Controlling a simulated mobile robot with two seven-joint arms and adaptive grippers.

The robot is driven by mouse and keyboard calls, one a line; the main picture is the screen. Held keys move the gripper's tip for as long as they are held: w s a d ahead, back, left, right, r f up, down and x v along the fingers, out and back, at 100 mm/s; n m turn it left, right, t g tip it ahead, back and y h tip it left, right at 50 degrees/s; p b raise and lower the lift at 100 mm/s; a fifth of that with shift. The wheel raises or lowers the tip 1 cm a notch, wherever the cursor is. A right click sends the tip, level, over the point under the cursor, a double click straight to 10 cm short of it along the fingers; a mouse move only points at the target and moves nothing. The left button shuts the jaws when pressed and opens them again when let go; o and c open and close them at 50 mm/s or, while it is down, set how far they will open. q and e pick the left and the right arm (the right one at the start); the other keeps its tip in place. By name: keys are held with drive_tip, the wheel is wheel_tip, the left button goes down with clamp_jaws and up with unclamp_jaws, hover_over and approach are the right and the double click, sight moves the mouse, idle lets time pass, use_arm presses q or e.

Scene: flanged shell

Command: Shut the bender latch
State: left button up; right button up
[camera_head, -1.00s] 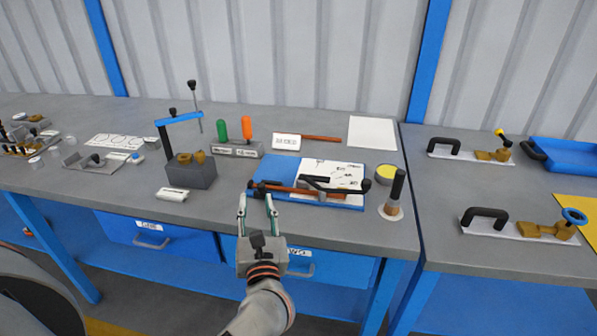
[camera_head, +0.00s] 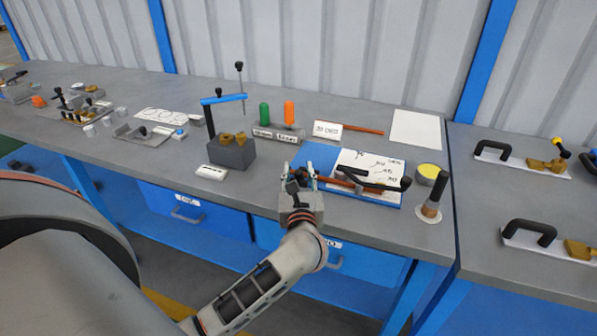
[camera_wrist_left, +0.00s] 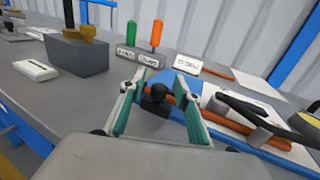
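The bender (camera_head: 372,181) lies on a blue board (camera_head: 318,158) on the bench, with black handles and a copper-coloured tube. It also shows in the left wrist view (camera_wrist_left: 245,112), where its handles run off to the right. My left gripper (camera_head: 300,176) is at the left end of the bender. In the left wrist view, its two green-padded fingers (camera_wrist_left: 158,108) are apart, with a round black knob (camera_wrist_left: 155,95) between them. I cannot tell whether the fingers touch it, or which part is the latch. The gripper hides the bender's left end in the head view. My right gripper is not in view.
A grey block with a blue-armed tool (camera_head: 232,153) stands to the left, beside a white box (camera_head: 212,172). Green and orange handles (camera_head: 277,113) stand behind. A yellow-topped tin (camera_head: 428,174) and a brush-like upright tool (camera_head: 433,197) stand on the right.

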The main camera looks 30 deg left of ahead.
use_arm(q)
clamp_jaws()
drive_tip(key=shift+w+a+b, duration=0.2)
drive_tip(key=shift+w, duration=0.55)
drive_tip(key=shift+w+a+b, duration=0.15)
drive_tip(key=shift+w, duration=0.55)
drive_tip(key=shift+s+r, duration=0.1)
unclamp_jaws()
drive_tip(key=shift+w, duration=0.2)
drive_tip(key=shift+s, duration=0.1)
